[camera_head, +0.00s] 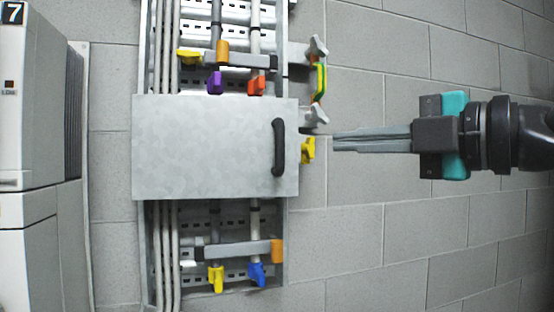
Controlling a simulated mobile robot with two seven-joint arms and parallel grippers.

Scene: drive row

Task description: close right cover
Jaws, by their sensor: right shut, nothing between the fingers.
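A flat grey metal cover (205,147) with a black handle (279,147) on its right side lies across the middle of the panel. I cannot tell whether it is fully shut. My right gripper (335,141) comes in from the right, its long grey fingers together and empty. Its tips are a little right of the cover's right edge, apart from the handle, close to a yellow knob (307,150). My left gripper is not in view.
A metal rack (284,215) with pipes and several coloured valve handles runs above and below the cover. Grey levers (318,48) stick out at its upper right. A white cabinet (40,130) stands at left. Bare block wall (400,250) lies at lower right.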

